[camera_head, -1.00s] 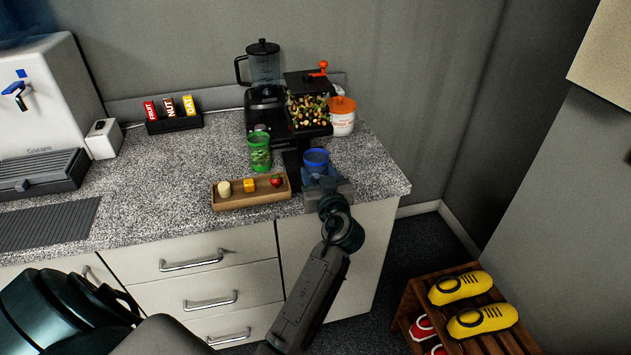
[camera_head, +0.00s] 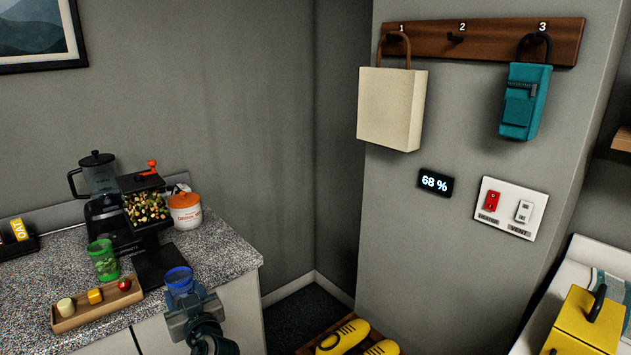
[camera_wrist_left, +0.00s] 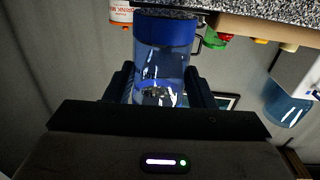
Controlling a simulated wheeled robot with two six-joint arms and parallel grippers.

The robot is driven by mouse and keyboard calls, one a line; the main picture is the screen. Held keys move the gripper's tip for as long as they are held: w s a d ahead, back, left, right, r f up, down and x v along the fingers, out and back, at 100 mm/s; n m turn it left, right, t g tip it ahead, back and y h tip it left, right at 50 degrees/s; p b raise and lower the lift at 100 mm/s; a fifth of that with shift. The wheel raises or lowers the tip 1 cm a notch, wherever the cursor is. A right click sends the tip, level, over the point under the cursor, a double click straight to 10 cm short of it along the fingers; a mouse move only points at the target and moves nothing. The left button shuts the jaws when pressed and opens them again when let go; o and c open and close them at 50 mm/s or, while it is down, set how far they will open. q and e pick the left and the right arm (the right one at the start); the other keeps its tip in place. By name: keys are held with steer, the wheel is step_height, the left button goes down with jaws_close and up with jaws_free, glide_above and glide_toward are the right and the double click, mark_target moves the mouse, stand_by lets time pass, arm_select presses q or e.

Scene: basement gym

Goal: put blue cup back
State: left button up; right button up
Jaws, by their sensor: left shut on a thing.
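The blue cup (camera_head: 179,279) is see-through with a darker blue band. My left gripper (camera_head: 184,304) is shut on it, at the counter's front edge, just in front of the nut dispenser's (camera_head: 147,207) dark base plate (camera_head: 160,262). In the left wrist view the blue cup (camera_wrist_left: 163,40) stands between the two fingers (camera_wrist_left: 165,88). I cannot tell what the cup contains. A green cup (camera_head: 103,262) stands on the counter left of the base plate. My right gripper is not in view.
A wooden tray (camera_head: 96,311) with small food pieces lies left of the gripper. An orange-lidded tub (camera_head: 185,211) and a blender (camera_head: 98,190) stand behind. On the wall are a hook rail (camera_head: 480,38), a cream bag (camera_head: 392,105) and a switch panel (camera_head: 510,208).

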arm_select(q)
steer(key=s+d+f+m+t+h, duration=0.4)
steer(key=s+d+f+m+h, duration=0.3)
steer(key=s+d+h, duration=0.45)
steer(key=s+d+r+m, duration=0.1)
steer(key=s+d+r, duration=0.1)
steer(key=s, duration=0.4)
steer(key=shift+s, duration=0.4)
